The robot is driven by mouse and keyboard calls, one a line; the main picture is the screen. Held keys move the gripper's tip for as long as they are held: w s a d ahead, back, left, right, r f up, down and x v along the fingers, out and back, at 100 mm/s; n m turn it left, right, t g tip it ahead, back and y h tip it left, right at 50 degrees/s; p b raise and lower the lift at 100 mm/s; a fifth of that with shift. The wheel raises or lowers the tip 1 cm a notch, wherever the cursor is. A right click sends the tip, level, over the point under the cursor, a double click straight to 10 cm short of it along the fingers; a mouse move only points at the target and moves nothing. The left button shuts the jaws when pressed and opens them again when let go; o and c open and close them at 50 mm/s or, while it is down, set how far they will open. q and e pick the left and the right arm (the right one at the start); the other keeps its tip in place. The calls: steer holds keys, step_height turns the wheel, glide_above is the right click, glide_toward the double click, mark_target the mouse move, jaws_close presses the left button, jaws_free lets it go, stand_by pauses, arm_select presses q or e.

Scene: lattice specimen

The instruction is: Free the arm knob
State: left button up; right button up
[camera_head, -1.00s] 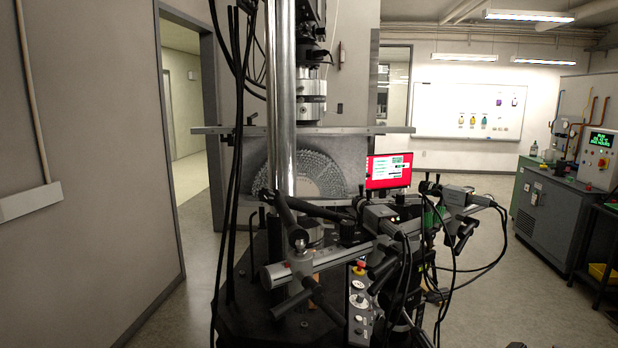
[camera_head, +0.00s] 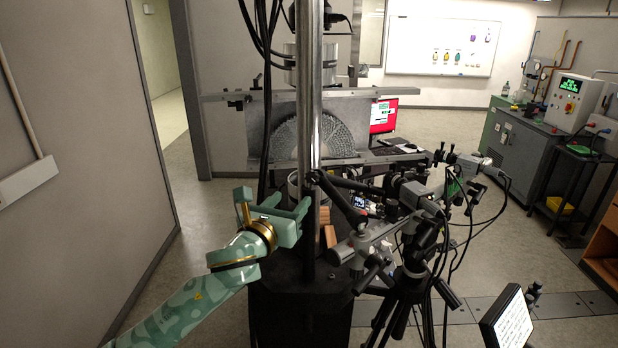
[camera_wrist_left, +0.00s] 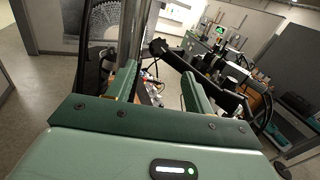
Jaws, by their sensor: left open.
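A black jointed arm (camera_head: 343,197) reaches from beside the bright metal column (camera_head: 309,110) down to the right, toward a grey clamp and camera rig. Which of its dark joints is the arm knob I cannot tell at this size. The jointed arm also shows in the left wrist view (camera_wrist_left: 178,62), ahead and right of my fingers. My left gripper (camera_head: 290,204), pale green with a gold wrist ring, is open and empty, left of the column. In the left wrist view its two fingers (camera_wrist_left: 158,72) stand apart with nothing between them. My right gripper is out of sight.
A specimen plate with a fan-shaped lattice (camera_head: 325,138) stands behind the column. A black tripod (camera_head: 412,265) and cables crowd the right side. Dark cables (camera_head: 268,90) hang left of the column. A tilted tablet (camera_head: 508,322) is at lower right. Floor at left is clear.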

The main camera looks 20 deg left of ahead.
mark_target(311, 177)
arm_select(q)
steer(key=w, duration=0.7)
steer(key=w+d, duration=0.1)
steer(key=w, duration=0.3)
steer(key=shift+w, duration=0.2)
steer(key=shift+d, duration=0.1)
steer(key=shift+c, duration=0.3)
steer(key=c, duration=0.9)
